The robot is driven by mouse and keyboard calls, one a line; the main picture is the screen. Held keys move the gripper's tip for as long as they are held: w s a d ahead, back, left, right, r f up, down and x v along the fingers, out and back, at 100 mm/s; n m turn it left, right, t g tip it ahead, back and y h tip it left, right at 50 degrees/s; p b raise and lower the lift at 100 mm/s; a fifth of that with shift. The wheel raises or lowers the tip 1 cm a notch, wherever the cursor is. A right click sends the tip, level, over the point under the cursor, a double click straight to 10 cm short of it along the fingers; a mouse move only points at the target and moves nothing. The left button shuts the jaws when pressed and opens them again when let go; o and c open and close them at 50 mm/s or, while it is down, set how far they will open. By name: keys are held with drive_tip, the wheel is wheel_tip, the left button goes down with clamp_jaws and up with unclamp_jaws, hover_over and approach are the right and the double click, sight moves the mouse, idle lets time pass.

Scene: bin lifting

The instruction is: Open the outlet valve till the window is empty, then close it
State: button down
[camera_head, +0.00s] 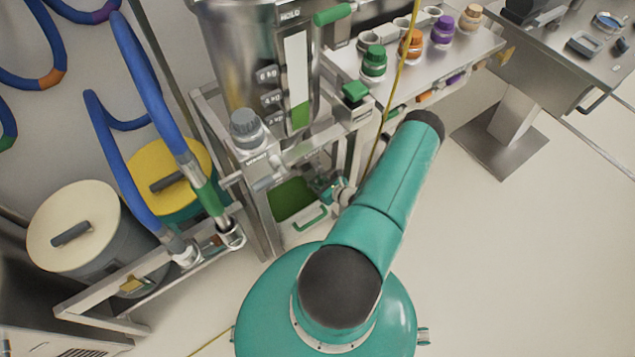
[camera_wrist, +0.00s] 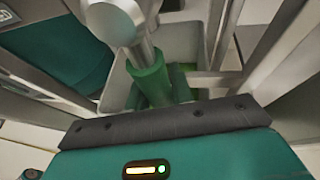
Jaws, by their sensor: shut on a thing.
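A steel hopper (camera_head: 235,60) stands at the upper middle of the head view. Its upright window (camera_head: 297,70) is pale over most of its height and green in its lowest part, near the lower kg marks. Below it is a bin (camera_head: 308,228) with a green handle, and green material (camera_head: 292,198) lies inside. My gripper (camera_head: 338,190) is low beside the hopper frame, partly hidden by my arm. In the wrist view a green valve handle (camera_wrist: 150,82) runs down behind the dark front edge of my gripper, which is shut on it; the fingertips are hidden.
Blue hoses (camera_head: 150,85) and lidded drums (camera_head: 70,225) stand at left. A steel shelf with colored-cap bottles (camera_head: 413,45) is at upper right, beside a steel table (camera_head: 565,70). The floor at right is clear. Frame bars stand close around my gripper.

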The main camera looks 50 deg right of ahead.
drive_tip(key=shift+d, duration=0.1)
drive_tip(key=c, duration=1.2)
unclamp_jaws()
drive_tip(key=shift+c, duration=0.2)
drive_tip(key=v, duration=1.4)
